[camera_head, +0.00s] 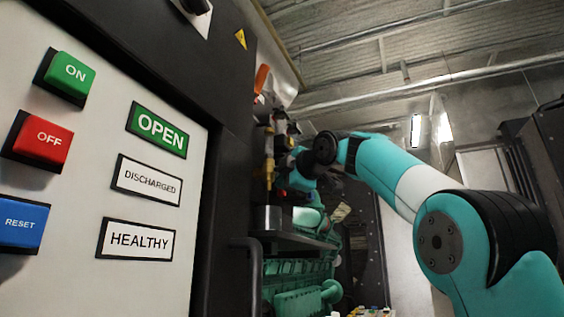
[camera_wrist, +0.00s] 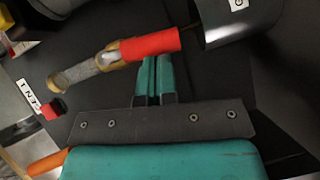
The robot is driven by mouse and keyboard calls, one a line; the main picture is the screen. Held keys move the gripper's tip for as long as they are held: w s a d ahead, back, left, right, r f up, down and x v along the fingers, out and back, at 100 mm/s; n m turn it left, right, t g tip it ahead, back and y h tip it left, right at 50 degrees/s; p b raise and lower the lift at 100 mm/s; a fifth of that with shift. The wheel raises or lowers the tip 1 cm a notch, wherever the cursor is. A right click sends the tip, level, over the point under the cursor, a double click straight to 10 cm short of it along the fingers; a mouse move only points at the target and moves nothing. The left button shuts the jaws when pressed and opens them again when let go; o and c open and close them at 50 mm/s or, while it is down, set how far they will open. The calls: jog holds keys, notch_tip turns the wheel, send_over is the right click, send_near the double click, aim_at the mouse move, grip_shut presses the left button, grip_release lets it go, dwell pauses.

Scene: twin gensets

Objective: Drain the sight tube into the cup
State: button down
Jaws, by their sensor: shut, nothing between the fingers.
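In the wrist view, my gripper (camera_wrist: 155,66) is shut and empty, its teal fingers together. The tips are right at a red sleeve-like handle (camera_wrist: 152,45) on a brass and grey fitting (camera_wrist: 85,73); I cannot tell whether they touch. In the head view, a slim upright brass-coloured fitting (camera_head: 269,158), perhaps part of the sight tube, hangs on the dark cabinet side. A grey metal cylinder (camera_head: 267,218), likely the cup, stands below it. My gripper's fingers are too small to make out there. No liquid level is visible.
A grey cylinder (camera_wrist: 240,22) with a white label is close to the right of the red handle. A small red block (camera_wrist: 52,110) and an orange rod (camera_wrist: 46,163) lie left. The control panel (camera_head: 85,190) fills the left; green machinery (camera_head: 300,275) sits below.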

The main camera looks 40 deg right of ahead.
jog(key=s+a+r+b, duration=0.1)
jog(key=s+a, duration=0.2)
jog(key=s, duration=0.9)
jog(key=shift+s, duration=0.35)
jog(key=shift+a+r, duration=0.1)
